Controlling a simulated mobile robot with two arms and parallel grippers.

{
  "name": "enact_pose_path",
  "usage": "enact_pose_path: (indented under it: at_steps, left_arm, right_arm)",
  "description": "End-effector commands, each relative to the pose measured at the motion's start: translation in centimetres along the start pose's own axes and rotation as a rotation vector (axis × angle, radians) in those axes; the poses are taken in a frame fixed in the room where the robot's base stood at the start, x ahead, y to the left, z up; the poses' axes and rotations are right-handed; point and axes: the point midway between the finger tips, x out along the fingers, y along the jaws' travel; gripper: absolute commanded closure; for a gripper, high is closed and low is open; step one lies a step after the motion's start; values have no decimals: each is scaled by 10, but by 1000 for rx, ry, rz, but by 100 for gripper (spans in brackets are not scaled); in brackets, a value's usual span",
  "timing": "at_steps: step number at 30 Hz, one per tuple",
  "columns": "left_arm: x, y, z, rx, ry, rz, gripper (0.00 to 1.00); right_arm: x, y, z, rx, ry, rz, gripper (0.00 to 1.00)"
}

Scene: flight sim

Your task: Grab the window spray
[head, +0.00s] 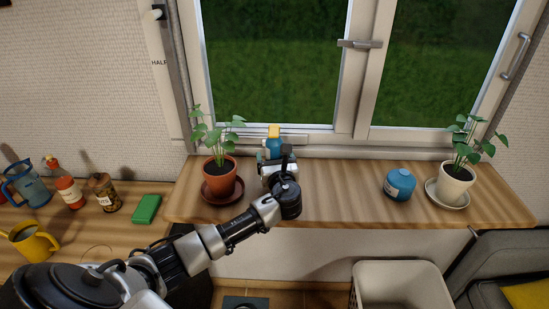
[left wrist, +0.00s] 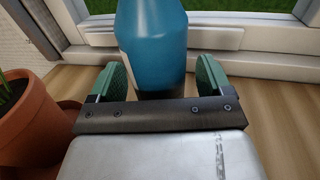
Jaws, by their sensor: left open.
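The window spray is a blue bottle with a yellow top (head: 274,138), standing on the wooden sill close to the window frame. In the left wrist view its blue body (left wrist: 152,40) stands upright between the two green finger pads of my left gripper (left wrist: 156,82). The pads are apart, with a gap showing on each side of the bottle. In the head view my left gripper (head: 274,160) reaches over the sill and hides the lower part of the bottle. My right gripper is in neither view.
A potted plant in a terracotta pot (head: 219,178) stands just left of my gripper. A round blue container (head: 399,184) and a plant in a white pot (head: 454,181) stand on the right of the sill (head: 335,190). The sill between is clear.

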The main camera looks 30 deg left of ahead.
Motion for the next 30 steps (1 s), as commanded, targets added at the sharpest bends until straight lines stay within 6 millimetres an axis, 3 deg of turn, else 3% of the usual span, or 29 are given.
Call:
enact_pose_path:
  at_steps: [7,18,30]
  left_arm:
    - [2,0,0,0,0,0,22]
    - [2,0,0,0,0,0,79]
    - [2,0,9,-2,-3,1,79]
  right_arm:
    - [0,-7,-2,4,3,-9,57]
    - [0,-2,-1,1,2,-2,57]
    - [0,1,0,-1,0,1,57]
